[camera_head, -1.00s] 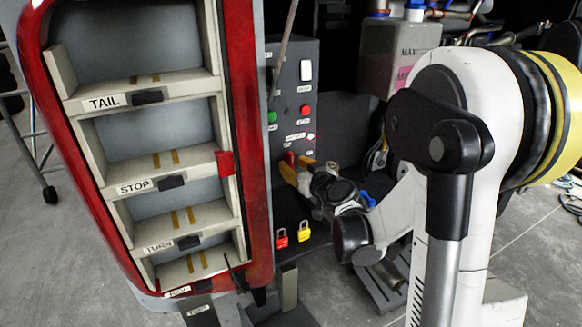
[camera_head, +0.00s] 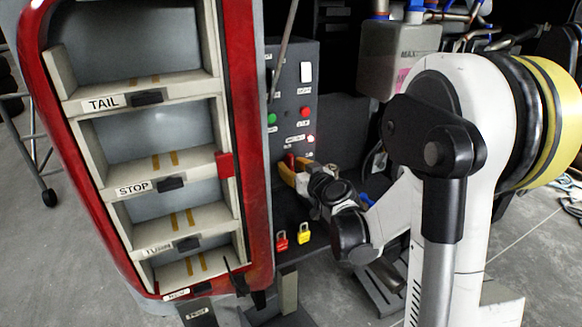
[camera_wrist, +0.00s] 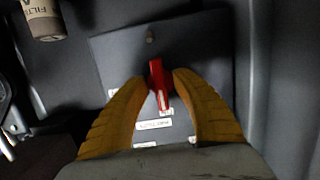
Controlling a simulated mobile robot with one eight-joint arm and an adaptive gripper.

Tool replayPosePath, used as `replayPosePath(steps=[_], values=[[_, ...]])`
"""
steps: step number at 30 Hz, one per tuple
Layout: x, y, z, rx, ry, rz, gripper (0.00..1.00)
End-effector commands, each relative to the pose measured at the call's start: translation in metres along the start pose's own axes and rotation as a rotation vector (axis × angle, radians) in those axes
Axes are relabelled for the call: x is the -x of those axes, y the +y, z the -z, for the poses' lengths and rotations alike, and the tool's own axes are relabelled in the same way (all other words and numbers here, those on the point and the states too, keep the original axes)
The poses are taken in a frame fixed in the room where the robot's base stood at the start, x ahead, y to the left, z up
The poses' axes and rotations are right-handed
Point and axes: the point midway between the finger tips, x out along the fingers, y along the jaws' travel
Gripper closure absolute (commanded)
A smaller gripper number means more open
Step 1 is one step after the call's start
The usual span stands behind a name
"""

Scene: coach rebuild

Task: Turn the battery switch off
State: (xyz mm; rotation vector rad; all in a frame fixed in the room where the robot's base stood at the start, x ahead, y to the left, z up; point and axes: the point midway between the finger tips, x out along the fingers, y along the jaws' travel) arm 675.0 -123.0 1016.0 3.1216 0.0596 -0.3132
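The battery switch is a red handle (camera_wrist: 158,84) on a dark grey panel (camera_wrist: 120,48), seen in the wrist view. Its long part points toward the bottom of the picture, over a small white label. My gripper (camera_wrist: 160,79) has one yellow finger on each side of the handle, with the fingertips very close to it. I cannot tell whether they press on it. In the head view, my gripper (camera_head: 292,172) is at the lower part of the control panel, and a bit of the red handle (camera_head: 290,158) shows by the fingers.
Above my gripper, the panel carries a white rocker (camera_head: 306,71), a green button (camera_head: 271,118), a red button (camera_head: 305,111) and a lit lamp (camera_head: 311,138). Red (camera_head: 282,241) and yellow (camera_head: 305,235) padlocks hang below. A red-edged lamp housing (camera_head: 245,120) stands close on the left.

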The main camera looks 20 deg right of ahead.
Motion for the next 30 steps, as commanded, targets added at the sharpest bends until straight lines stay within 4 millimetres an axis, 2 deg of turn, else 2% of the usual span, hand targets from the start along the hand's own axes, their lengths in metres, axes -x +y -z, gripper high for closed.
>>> replayPosePath(steps=[1, 3, 10, 18, 21, 30], values=[[0.0000, 0.0000, 0.0000, 0.000, 0.000, 0.000, 0.84], [0.0000, 0.0000, 0.0000, 0.000, 0.000, 0.000, 1.00], [0.0000, 0.0002, -0.0002, -0.017, 0.000, 0.003, 1.00], [-0.0005, 0.0009, -0.0020, -0.435, 0.000, 0.088, 1.00], [-0.0003, 0.0008, -0.0011, -0.504, 0.000, 0.102, 1.00], [-0.0002, 0.0005, -0.0004, -0.528, 0.000, 0.107, 1.00]])
